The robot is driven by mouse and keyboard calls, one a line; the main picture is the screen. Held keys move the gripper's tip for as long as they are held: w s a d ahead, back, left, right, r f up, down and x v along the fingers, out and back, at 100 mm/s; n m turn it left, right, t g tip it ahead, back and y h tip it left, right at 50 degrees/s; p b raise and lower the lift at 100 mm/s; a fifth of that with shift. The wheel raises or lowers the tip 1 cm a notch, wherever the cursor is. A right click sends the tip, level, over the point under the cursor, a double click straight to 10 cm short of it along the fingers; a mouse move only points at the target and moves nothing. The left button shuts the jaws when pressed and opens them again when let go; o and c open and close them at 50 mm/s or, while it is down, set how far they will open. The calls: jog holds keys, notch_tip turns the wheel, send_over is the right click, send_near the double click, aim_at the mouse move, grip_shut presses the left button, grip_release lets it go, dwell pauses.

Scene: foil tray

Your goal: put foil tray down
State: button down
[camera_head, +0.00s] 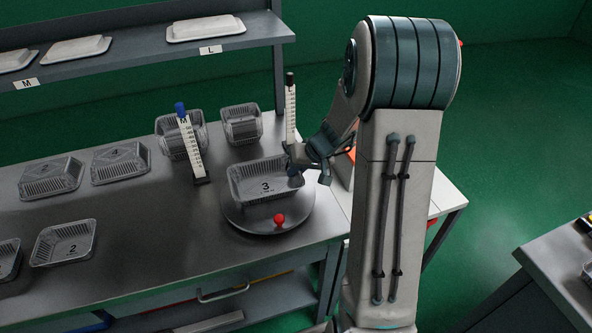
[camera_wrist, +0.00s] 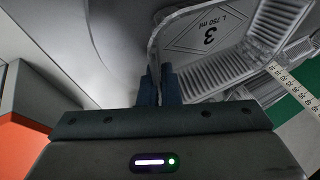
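A silver foil tray marked 3 (camera_head: 250,192) is at the round dark plate (camera_head: 258,226), over its back part. Whether its base touches the plate I cannot tell. My gripper (camera_head: 297,170) is at the tray's right end. In the wrist view my gripper (camera_wrist: 161,84) has its two fingers close together on the tray's rim, and the tray's marked floor (camera_wrist: 215,38) shows beyond them. The exact grip line is partly hidden by the fingers.
A red knob (camera_head: 279,219) stands at the plate's front. Measuring posts stand behind the tray (camera_head: 290,108) and to its left (camera_head: 190,150). Stacked trays (camera_head: 241,124) are behind; more foil trays (camera_head: 64,243) lie left. The bench middle is clear.

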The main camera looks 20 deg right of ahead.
jog(key=c, duration=1.6)
grip_release()
jog(key=shift+c, duration=0.2)
jog(key=shift+r+p, duration=0.25)
jog(key=shift+p, duration=0.05)
jog(key=v, duration=1.1)
jog(key=s+a+r+g+h, duration=0.1)
jog(key=s+a, duration=0.4)
jog(key=s, duration=0.5)
jog(key=s+a+r+h, duration=0.2)
jog(key=s+a+h, duration=0.1)
jog(key=s, duration=0.6)
jog(key=shift+s+a+n+g, duration=0.4)
jog(key=shift+a, duration=0.45)
jog(key=shift+r, duration=0.1)
